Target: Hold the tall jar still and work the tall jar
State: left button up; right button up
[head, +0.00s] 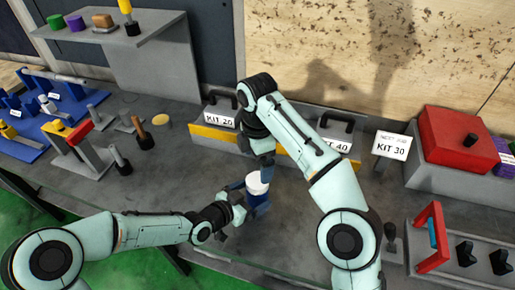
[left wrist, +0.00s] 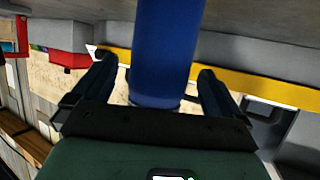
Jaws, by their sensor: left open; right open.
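The tall jar has a blue body and a white top (head: 257,184), and stands on the grey bench in the head view. My left gripper (head: 250,204) is at the jar's body, low down. In the left wrist view the blue jar (left wrist: 166,50) lies between the two dark fingers of the left gripper (left wrist: 152,88), with a visible gap on each side. The jar's lower body is partly hidden in the head view. My right gripper (head: 262,160) is open just above the white top, pointing down; whether it touches the top I cannot tell.
Behind the jar are grey-and-yellow kit boxes with labels (head: 220,115). A red box (head: 450,137) and a red-handled rack (head: 432,235) stand at the right. A wooden-handled tool (head: 141,130) and a blue fixture (head: 35,125) are at the left.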

pick_arm(q)
jog(key=p+v, duration=0.3)
jog(key=v, duration=0.8)
jog(key=shift+s+a, duration=0.2)
pick_arm(e)
jog(key=r, duration=0.2)
jog(key=w+r, duration=0.1)
jog(key=r, duration=0.2)
jog(key=shift+r, duration=0.1)
pick_arm(q)
jog(key=shift+r, duration=0.15)
